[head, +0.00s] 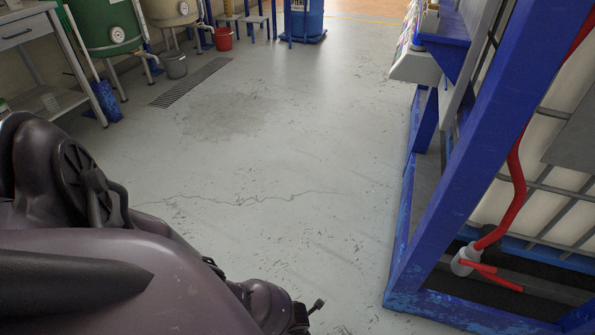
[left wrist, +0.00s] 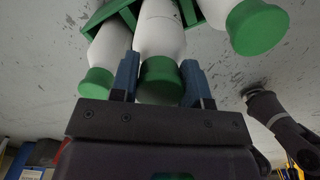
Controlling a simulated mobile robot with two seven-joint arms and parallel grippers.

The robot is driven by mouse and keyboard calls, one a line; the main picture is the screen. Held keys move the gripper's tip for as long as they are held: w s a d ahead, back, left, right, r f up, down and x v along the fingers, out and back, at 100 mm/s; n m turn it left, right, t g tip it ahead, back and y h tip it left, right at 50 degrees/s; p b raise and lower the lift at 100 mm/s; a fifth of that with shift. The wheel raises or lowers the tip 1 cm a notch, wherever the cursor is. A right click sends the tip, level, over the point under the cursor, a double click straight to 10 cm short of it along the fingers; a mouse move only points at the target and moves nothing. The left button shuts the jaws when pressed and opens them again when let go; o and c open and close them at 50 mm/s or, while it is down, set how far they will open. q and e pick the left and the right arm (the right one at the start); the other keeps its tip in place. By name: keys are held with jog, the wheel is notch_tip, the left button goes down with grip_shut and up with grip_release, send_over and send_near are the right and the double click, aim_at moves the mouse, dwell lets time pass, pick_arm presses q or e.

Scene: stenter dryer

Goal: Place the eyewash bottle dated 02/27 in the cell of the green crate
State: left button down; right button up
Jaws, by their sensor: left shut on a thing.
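In the left wrist view, my left gripper (left wrist: 161,68) has its two blue fingers on either side of a white bottle (left wrist: 157,28) with a green cap, and is shut on it. A second white bottle (left wrist: 108,47) with a green cap is just left of it, and a third (left wrist: 222,12) is at the upper right. Green bars of what looks like the green crate (left wrist: 100,22) show behind the bottles at the top. No date label is readable on any bottle. In the head view neither gripper nor the crate can be made out.
A blue steel frame (head: 480,150) with a white tank and red pipe stands at right. A grey bench (head: 30,40), green drum (head: 105,25) and red bucket (head: 223,38) are at the back left. The grey floor (head: 270,150) between is open.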

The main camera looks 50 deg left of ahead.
pick_arm(q)
jog(key=f, duration=0.1)
jog(key=s+f+b, duration=0.1)
jog(key=f, duration=0.1)
jog(key=shift+w+f, duration=0.15)
jog(key=shift+w, duration=0.2)
jog(key=shift+r, duration=0.2)
jog(key=shift+f, duration=0.2)
jog(key=c, duration=0.6)
grip_release()
pick_arm(e)
jog(key=shift+w+a+t, duration=0.2)
jog(key=shift+w+t, duration=0.1)
jog(key=shift+w, duration=0.05)
pick_arm(q)
jog(key=shift+r, duration=0.1)
